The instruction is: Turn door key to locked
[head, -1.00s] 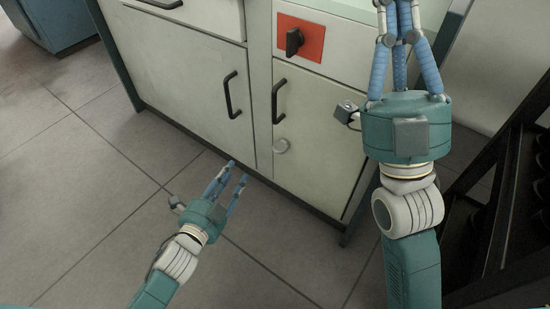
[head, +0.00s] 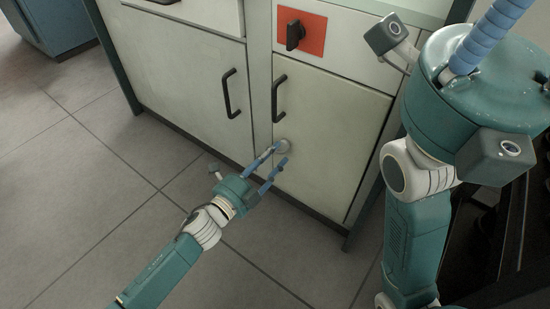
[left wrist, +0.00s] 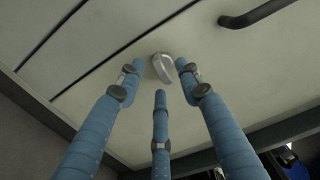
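The door key (head: 283,146) is a small silver-grey fitting on the lower right cabinet door (head: 325,130), below its black handle. In the left wrist view the key (left wrist: 163,68) looks like a raised oval tab near the fingertips. My left gripper (head: 279,155) is open, its blue fingers pointing at the key. In the left wrist view the three fingertips (left wrist: 160,75) are spread around the key; I cannot tell whether they touch it. My right gripper (head: 485,45) is large at the upper right, with its fingertips out of frame.
Black handles (head: 279,98) stick out from the doors, one just above the key. A black rotary switch on a red plate (head: 313,35) sits higher up. Grey tiled floor (head: 110,220) is free at the left. A dark rack stands at the right.

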